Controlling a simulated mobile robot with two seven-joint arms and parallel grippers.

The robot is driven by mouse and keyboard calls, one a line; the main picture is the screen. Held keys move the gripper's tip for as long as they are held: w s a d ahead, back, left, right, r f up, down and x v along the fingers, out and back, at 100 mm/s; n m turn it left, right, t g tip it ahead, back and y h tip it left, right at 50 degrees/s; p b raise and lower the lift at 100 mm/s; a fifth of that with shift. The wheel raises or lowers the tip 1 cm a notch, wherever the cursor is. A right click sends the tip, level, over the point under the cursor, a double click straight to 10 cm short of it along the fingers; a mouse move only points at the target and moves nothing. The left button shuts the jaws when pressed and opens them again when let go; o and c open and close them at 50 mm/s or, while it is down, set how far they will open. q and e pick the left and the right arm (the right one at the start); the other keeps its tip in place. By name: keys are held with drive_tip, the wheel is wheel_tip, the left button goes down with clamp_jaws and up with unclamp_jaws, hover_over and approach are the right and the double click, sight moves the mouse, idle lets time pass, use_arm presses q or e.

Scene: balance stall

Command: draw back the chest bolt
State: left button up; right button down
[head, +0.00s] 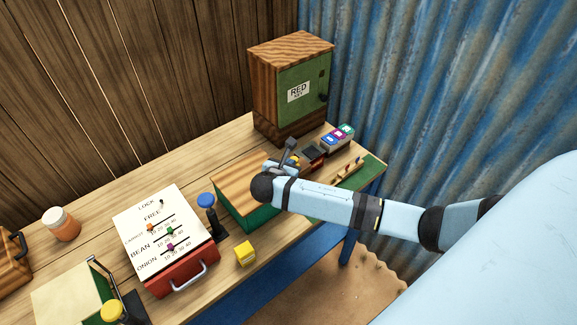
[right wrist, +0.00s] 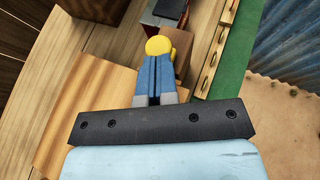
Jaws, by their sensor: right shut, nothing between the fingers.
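A green chest with a wood-grain top (head: 240,184) stands mid-table, partly covered by my right arm; its top also shows in the right wrist view (right wrist: 85,115). My right gripper (head: 290,160) is over the chest's far right part. In the right wrist view its blue fingers (right wrist: 155,78) are together with nothing between them. A round yellow knob (right wrist: 160,46) shows right at the fingertips; whether they touch it I cannot tell. I cannot make out a bolt's bar. My left gripper is not in view.
A wooden cabinet with a green door (head: 310,88) stands behind. A pegged rail (head: 346,172) lies right, near the table edge and corrugated wall.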

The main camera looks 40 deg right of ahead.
drive_tip(key=d, duration=0.4)
drive_tip(key=shift+w, duration=0.1)
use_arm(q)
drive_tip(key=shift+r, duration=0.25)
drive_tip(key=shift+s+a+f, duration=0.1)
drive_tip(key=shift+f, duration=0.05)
